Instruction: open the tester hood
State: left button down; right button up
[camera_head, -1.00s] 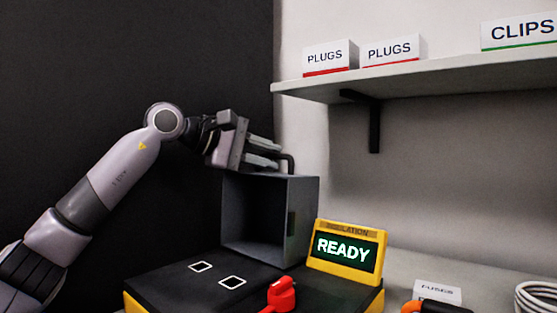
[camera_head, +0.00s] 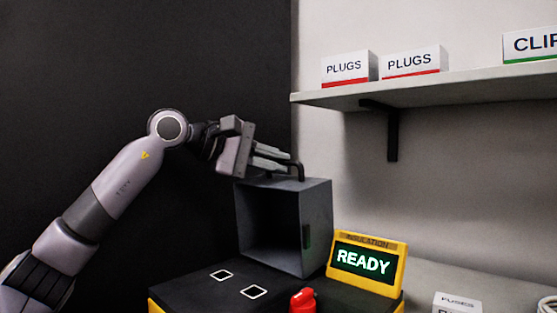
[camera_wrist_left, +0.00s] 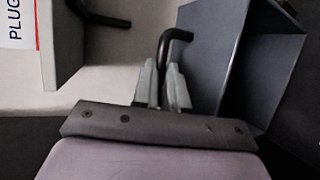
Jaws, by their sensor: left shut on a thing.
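The tester (camera_head: 190,299) is a yellow and black box with a lit READY screen (camera_head: 363,262). Its grey hood (camera_head: 318,225) stands raised at the back of the black top, with its hollow inside facing forward. My left gripper (camera_head: 283,163) is at the top of the hood, shut on the dark bent handle (camera_head: 300,172). In the left wrist view the handle (camera_wrist_left: 172,40) rises between the two fingers (camera_wrist_left: 163,88), and the grey hood (camera_wrist_left: 215,35) lies beside it on the right. My right gripper is not in view.
A shelf (camera_head: 420,90) on a black bracket (camera_head: 393,130) holds PLUGS boxes (camera_head: 348,69) on the right, above the tester. A red connector (camera_head: 303,301) is at the tester's front edge. A FUSES box (camera_head: 457,303) stands on the right.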

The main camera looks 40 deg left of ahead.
pick_arm(q)
jog(key=shift+f, duration=0.3)
jog(key=c, duration=1.4)
grip_release()
jog(key=shift+c, duration=0.2)
jog(key=shift+r, duration=0.1)
jog(key=shift+s+a+r, duration=0.15)
jog(key=shift+s+a, duration=0.05)
jog(key=shift+s, duration=0.1)
jog(key=v, duration=0.6)
jog(key=shift+s+p, duration=0.15)
jog(key=shift+p, duration=0.2)
